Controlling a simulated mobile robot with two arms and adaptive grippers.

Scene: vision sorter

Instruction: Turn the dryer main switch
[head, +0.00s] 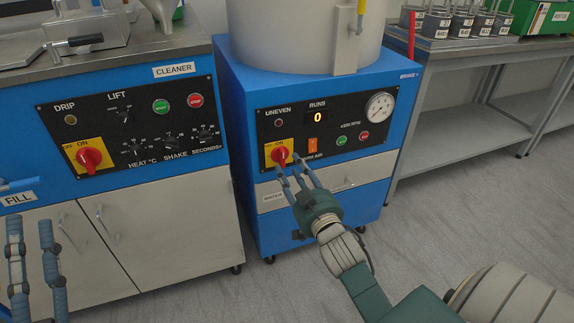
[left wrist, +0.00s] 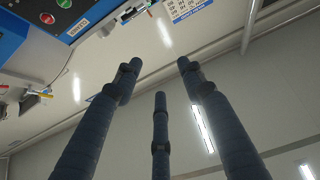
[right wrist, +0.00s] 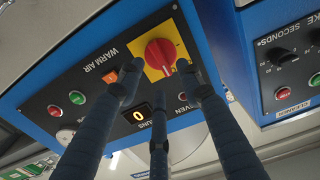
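The dryer (head: 240,120) is a blue cabinet under a pale drum, with a black panel on its front. Its main switch (head: 280,155) is a red rotary knob on a yellow plate marked OFF and ON. It also shows in the right wrist view (right wrist: 159,54); I cannot tell which mark it points to. My right gripper (head: 289,164) is open, its fingertips close in front of the switch. In the right wrist view two fingertips lie on either side of the knob; contact is unclear. My left gripper (head: 30,222) is open and empty at the lower left.
The cleaner's panel (head: 135,125) at left has a similar red knob (head: 90,156). The dryer panel also holds an orange rocker (head: 312,144), a green button (head: 342,141), a red button (head: 365,136) and a gauge (head: 380,107). A grey bench (head: 480,60) stands right. Floor in front is clear.

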